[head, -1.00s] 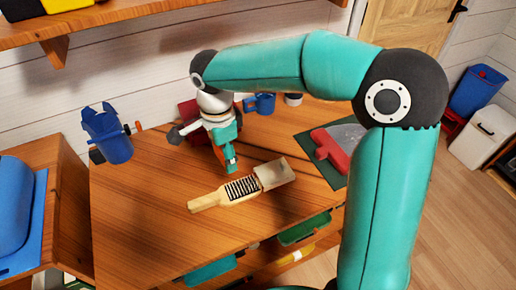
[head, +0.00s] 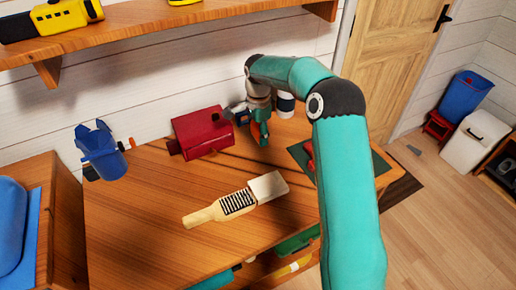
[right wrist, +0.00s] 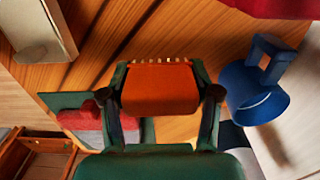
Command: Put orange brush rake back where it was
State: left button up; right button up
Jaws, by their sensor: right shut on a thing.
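My right gripper (head: 262,134) is over the back of the wooden table (head: 150,235), just right of a red box. In the right wrist view the gripper (right wrist: 160,100) is shut on the orange brush rake (right wrist: 160,88). It shows as an orange block between the two fingers, with a row of pale tips along its upper edge. In the head view the rake is mostly hidden by the gripper. Whether it touches the table is hard to tell. My left gripper is not in view.
A wooden brush (head: 238,202) with a metal scraper end lies mid-table. The red box (head: 203,132) stands behind it; a blue holder (head: 103,152) is at left. A blue mug (right wrist: 252,92) is close right of the gripper in the wrist view. A green mat (head: 300,153) lies at right.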

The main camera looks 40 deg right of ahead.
aim_at(258, 153)
jog(key=shift+f+p, duration=0.3)
jog(key=shift+f, duration=2.95)
jog(key=shift+f, duration=0.2)
jog(key=o, duration=1.1)
jog(key=shift+r, duration=0.1)
jog(key=shift+r, duration=0.1)
notch_tip(258, 153, up, 12)
jog(key=shift+r, duration=0.1)
jog(key=shift+s, duration=0.1)
